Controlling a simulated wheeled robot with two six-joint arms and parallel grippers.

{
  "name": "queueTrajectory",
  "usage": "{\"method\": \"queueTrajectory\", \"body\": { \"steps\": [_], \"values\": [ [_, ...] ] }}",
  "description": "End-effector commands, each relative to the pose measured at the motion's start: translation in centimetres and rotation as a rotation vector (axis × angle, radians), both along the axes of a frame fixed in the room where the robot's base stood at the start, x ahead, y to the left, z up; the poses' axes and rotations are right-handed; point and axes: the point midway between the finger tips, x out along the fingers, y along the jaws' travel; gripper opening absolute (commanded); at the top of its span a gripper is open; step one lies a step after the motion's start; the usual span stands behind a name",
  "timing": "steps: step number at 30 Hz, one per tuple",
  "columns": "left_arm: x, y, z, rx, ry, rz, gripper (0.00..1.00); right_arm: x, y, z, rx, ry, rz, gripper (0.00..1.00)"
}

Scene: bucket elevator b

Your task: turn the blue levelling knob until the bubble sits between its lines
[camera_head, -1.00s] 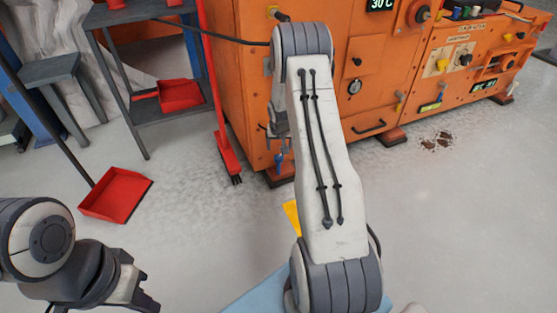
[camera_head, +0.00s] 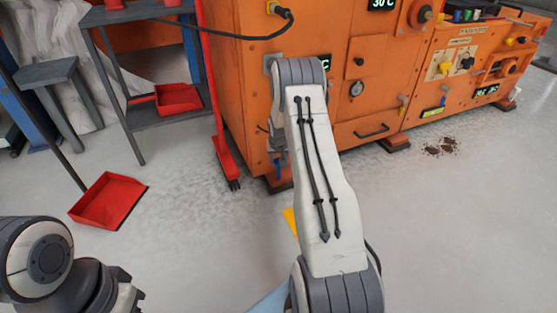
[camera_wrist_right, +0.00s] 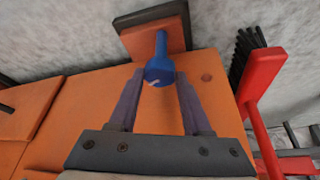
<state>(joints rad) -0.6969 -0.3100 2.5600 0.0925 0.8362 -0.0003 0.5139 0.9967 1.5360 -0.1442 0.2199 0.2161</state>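The blue levelling knob (camera_wrist_right: 159,70) shows in the right wrist view, low on the orange machine (camera_wrist_right: 218,85) near its foot. My right gripper (camera_wrist_right: 158,88) is open, with one finger to each side of the knob in that picture. I cannot tell whether either finger touches it. In the head view a bit of blue (camera_head: 279,166) shows beside the right gripper (camera_head: 277,148), which my right arm partly hides. My left gripper (camera_head: 130,298) is at the lower left, cut off by the picture edge. I cannot make out the bubble or its lines.
A red broom (camera_head: 227,155) stands close to the left of the machine's corner. A grey shelf (camera_head: 160,114) and a red dustpan (camera_head: 108,201) are farther left. Dark brown debris (camera_head: 440,146) lies on the floor at the right. The floor in front of the machine is otherwise mostly clear.

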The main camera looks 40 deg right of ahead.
Motion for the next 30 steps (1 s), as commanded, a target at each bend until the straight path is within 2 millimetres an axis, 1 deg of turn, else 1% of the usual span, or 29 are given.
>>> {"method": "queueTrajectory", "body": {
  "steps": [1, 3, 8, 15, 18, 20, 25, 30],
  "values": [
    [0.0, 0.0, 0.0, 0.0, 0.0, 0.0, 0.0, 0.0, 0.0, 0.0, 0.0, 0.0, 0.0, 0.21],
    [0.0, 0.0, 0.0, 0.0, 0.0, 0.0, 0.0, 0.0, 0.0, 0.0, 0.0, 0.0, 0.0, 0.0],
    [0.0, 0.0, 0.5, 0.0, 0.0, 0.0, 0.0, 0.0, 0.1, 0.2, 0.002, 0.0, 0.007, 0.0],
    [0.0, 0.0, 3.9, 0.0, 0.0, 0.0, 0.0, 0.0, 0.2, 0.6, 0.009, 0.001, 0.083, 0.0],
    [0.0, 0.0, 4.7, 0.0, 0.0, 0.0, 0.0, -0.1, 0.1, 0.3, 0.006, 0.002, 0.122, 0.0],
    [0.0, 0.0, 4.4, 0.0, 0.0, 0.0, 0.0, -0.1, 0.0, 0.0, 0.005, 0.002, 0.145, 0.0],
    [0.0, 0.0, 2.1, 0.0, 0.0, 0.0, 0.0, 0.0, -0.1, -0.6, 0.001, 0.002, 0.222, 0.0],
    [0.0, 0.0, 1.3, 0.0, 0.0, 0.0, 0.0, 0.0, -0.1, -0.2, 0.001, -0.001, 0.267, 0.0]
  ]
}}
